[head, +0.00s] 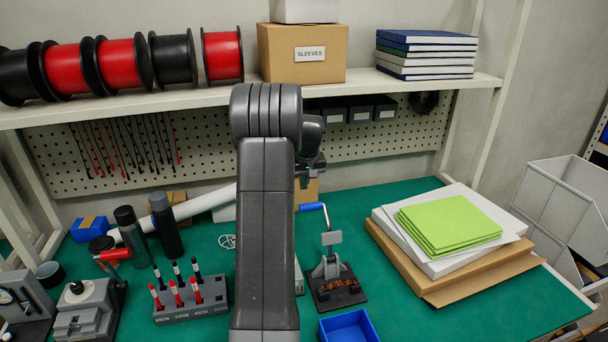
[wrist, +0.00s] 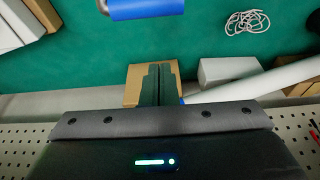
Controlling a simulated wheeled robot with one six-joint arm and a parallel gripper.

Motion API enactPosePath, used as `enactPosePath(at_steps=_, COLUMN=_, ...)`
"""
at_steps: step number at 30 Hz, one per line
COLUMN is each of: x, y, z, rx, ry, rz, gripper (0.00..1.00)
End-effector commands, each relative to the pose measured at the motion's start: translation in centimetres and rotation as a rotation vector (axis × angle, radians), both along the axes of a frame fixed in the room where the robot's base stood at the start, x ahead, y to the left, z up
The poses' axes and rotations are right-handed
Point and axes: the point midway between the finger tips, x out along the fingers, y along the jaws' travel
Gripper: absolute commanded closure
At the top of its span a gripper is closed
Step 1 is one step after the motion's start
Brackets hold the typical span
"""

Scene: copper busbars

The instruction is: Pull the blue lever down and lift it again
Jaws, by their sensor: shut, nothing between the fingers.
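The blue lever (head: 312,207) is a blue grip on a bent metal rod, raised above a small press (head: 330,268) on the green bench. In the wrist view the blue grip (wrist: 146,9) lies across the top edge, partly cut off. My gripper (head: 306,182) is above and behind the grip in the head view, mostly hidden by my arm. In the wrist view its dark fingers (wrist: 159,68) are together with nothing between them. A gap shows between the fingertips and the grip. A copper-coloured piece (head: 339,286) sits at the press base.
A blue tray (head: 348,329) is in front of the press. Green sheets (head: 447,221) on a white and cardboard stack are to the right. A pen holder (head: 190,303) and dark bottles (head: 166,224) stand left. A shelf (head: 203,96) with spools and boxes overhangs the back.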

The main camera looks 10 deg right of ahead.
Motion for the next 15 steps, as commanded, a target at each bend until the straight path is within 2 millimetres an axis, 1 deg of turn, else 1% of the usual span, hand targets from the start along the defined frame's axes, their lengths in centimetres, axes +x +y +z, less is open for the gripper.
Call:
enactPosePath(at_steps=1, x=0.2, y=0.0, z=-1.1, rx=0.001, ry=0.006, rz=0.000, gripper=1.00)
enactPosePath(at_steps=5, x=1.0, y=0.1, z=-3.8, rx=0.001, ry=0.005, rz=0.001, gripper=1.00)
enactPosePath(at_steps=12, x=-1.8, y=0.0, z=-3.5, rx=-0.002, ry=0.001, rz=0.002, gripper=1.00)
enactPosePath(at_steps=15, x=-2.5, y=-0.1, z=-3.6, rx=-0.002, ry=0.001, rz=0.002, gripper=1.00)
